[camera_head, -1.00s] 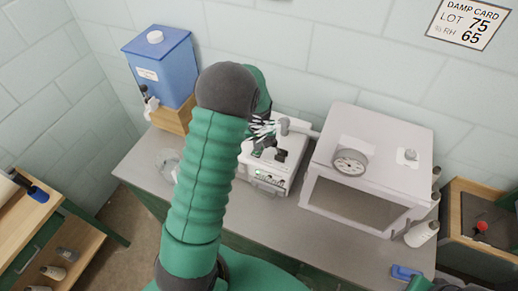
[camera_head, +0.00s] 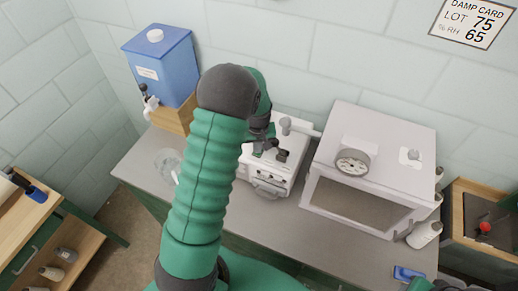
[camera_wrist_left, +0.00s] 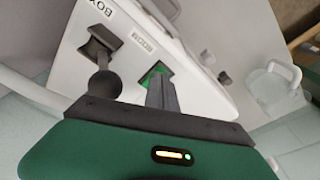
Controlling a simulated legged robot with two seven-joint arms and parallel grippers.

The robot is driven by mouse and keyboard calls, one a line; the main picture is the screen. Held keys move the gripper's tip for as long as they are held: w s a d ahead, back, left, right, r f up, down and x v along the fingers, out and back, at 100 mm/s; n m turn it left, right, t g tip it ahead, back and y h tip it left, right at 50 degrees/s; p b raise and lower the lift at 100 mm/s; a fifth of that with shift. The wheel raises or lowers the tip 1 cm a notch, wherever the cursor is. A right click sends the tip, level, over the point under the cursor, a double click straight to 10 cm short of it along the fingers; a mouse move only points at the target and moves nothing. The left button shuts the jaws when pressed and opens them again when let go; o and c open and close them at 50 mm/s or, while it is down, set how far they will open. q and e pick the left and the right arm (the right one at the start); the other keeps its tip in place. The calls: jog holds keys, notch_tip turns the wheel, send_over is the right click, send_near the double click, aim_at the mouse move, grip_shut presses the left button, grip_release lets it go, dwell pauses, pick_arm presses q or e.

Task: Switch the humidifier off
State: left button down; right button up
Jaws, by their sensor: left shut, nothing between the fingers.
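The humidifier (camera_head: 267,182) is a white box on the grey bench, with dark fittings on top and a pale spout. No mist shows at it now. In the left wrist view its white top (camera_wrist_left: 205,90) has a green switch (camera_wrist_left: 158,74) near a label that seems to read ROOM, and a dark lever (camera_wrist_left: 103,42) by another label. My left gripper (camera_wrist_left: 160,92) is shut and empty, its fingertips over the green switch; contact is unclear. In the head view it (camera_head: 259,140) is partly behind my arm. A piece of my right gripper (camera_head: 445,286) shows at the bottom edge.
A grey cabinet (camera_head: 385,140) with a dial and a clear front stands close right of the humidifier. A blue tank (camera_head: 160,68) on a wooden block is at the left. A clear jar (camera_head: 167,163) and white bottle (camera_head: 424,234) are on the bench (camera_head: 290,228).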

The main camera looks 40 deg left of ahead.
pick_arm(q)
jog(key=shift+a, duration=0.1)
jog(key=shift+r, duration=0.1)
notch_tip(320, 180, up, 7)
jog(key=p, duration=0.5)
jog(key=shift+p, duration=0.3)
jog(key=shift+f, duration=0.2)
